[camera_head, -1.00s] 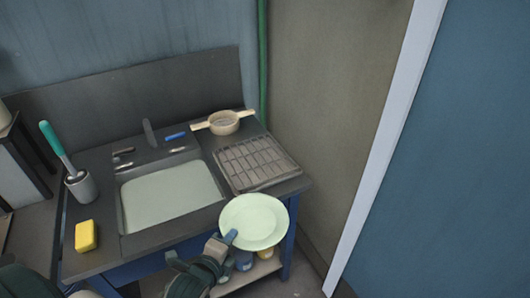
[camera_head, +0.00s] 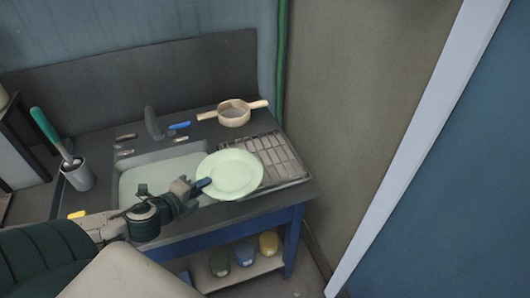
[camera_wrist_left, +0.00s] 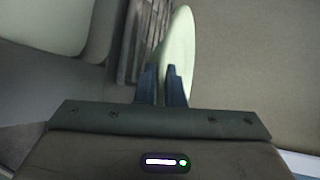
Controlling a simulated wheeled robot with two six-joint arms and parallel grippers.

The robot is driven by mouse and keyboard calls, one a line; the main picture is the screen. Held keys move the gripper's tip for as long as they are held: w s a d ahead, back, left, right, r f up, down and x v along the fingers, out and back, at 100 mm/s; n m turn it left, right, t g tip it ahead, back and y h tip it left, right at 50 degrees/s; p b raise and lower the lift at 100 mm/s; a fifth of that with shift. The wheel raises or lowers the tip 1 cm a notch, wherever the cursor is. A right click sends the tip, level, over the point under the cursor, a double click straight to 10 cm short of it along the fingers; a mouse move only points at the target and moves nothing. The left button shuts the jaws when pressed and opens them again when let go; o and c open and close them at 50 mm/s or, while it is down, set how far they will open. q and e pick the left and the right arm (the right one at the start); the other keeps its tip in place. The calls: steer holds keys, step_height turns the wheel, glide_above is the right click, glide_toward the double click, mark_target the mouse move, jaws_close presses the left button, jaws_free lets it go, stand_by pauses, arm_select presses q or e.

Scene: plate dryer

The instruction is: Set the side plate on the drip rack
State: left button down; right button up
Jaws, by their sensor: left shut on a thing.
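The side plate (camera_head: 231,175) is pale green and round. In the head view it is held over the front left part of the drip rack and the sink's right edge. My left gripper (camera_head: 203,184) is shut on the plate's left rim. In the left wrist view the plate (camera_wrist_left: 180,45) shows nearly edge-on between the fingers (camera_wrist_left: 163,84). The drip rack (camera_head: 282,157) is a dark slatted tray right of the sink; the plate hides part of it. The wrist view shows some slats (camera_wrist_left: 140,40) beside the plate. My right gripper is not in view.
The sink basin (camera_head: 137,180) lies left of the plate. A strainer (camera_head: 234,113) stands behind the rack. A brush in a holder (camera_head: 77,173) and a yellow sponge (camera_head: 76,214) are at the left. Several jars (camera_head: 245,252) stand on the shelf below.

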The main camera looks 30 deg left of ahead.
mark_target(217, 172)
arm_select(q)
steer(key=shift+w+r, duration=0.15)
steer(key=shift+w, duration=0.1)
steer(key=shift+w+b, duration=0.3)
steer(key=shift+b, duration=0.05)
steer(key=b+x, duration=0.2)
steer(key=r+b+x, duration=0.1)
steer(key=x, duration=0.1)
steer(key=shift+w+f+b, duration=0.15)
steer(key=shift+w+b, duration=0.2)
steer(key=shift+w, duration=0.1)
steer(key=w, duration=0.8)
steer(key=shift+w+f+b, duration=0.1)
steer(key=shift+w+b, duration=0.3)
steer(key=shift+w+d+f, duration=0.1)
steer(key=shift+w, duration=0.75)
step_height(217, 172, down, 3)
steer(key=shift+w+f+p, duration=0.1)
steer(key=shift+f+p, duration=0.05)
steer(key=shift+p, duration=0.55)
steer(key=shift+f, duration=0.2)
